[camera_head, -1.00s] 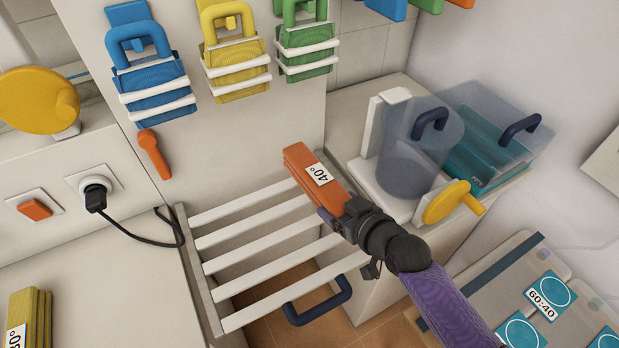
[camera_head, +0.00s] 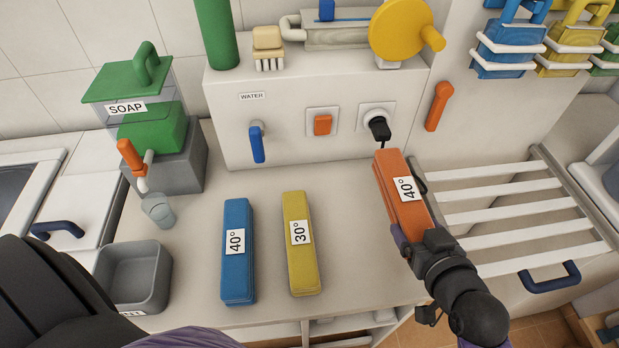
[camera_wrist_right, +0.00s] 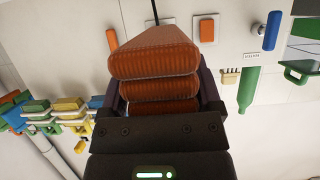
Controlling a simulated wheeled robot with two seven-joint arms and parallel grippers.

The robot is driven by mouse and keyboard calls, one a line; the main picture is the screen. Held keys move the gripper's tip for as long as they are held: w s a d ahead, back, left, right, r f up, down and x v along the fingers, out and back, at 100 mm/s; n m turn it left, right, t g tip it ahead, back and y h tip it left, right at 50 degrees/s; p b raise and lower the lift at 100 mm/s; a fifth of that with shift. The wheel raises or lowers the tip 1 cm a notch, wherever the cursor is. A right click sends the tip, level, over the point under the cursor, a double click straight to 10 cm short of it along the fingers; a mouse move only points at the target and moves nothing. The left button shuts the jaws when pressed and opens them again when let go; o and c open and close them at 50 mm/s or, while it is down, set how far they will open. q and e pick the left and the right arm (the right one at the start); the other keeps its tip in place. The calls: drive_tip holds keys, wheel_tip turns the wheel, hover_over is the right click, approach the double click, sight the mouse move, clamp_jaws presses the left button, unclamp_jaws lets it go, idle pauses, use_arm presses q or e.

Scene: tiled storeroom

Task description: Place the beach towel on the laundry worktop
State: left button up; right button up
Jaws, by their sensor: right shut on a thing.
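An orange folded towel (camera_head: 400,190) with a 40° label is in my right gripper (camera_head: 412,238), above the right end of the worktop in the head view. In the right wrist view the orange towel (camera_wrist_right: 155,65) fills the space between the fingers. The worktop (camera_head: 345,240) is pale and carries a blue folded towel (camera_head: 237,262) labelled 40° and a yellow one (camera_head: 300,255) labelled 30°, side by side. Whether the orange towel touches the worktop I cannot tell. My left gripper is not in view.
A slatted pull-out rack (camera_head: 510,200) with a dark blue handle lies right of the worktop. A soap dispenser (camera_head: 150,120), a small cup (camera_head: 158,210) and a grey bin (camera_head: 135,275) stand at the left. A black plug (camera_head: 380,128) sits in the back panel. Worktop right of the yellow towel is clear.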

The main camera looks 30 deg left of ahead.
sight(396, 267)
drive_tip(key=shift+s+a, duration=0.3)
drive_tip(key=shift+a, duration=0.05)
drive_tip(key=f+b, duration=0.2)
drive_tip(key=f, duration=0.3)
drive_tip(key=f+b, duration=0.3)
drive_tip(key=f, duration=0.2)
drive_tip(key=shift+w+d+f, duration=0.15)
drive_tip(key=shift+d+f, duration=0.05)
drive_tip(key=shift+r, duration=0.2)
drive_tip(key=shift+f, duration=0.1)
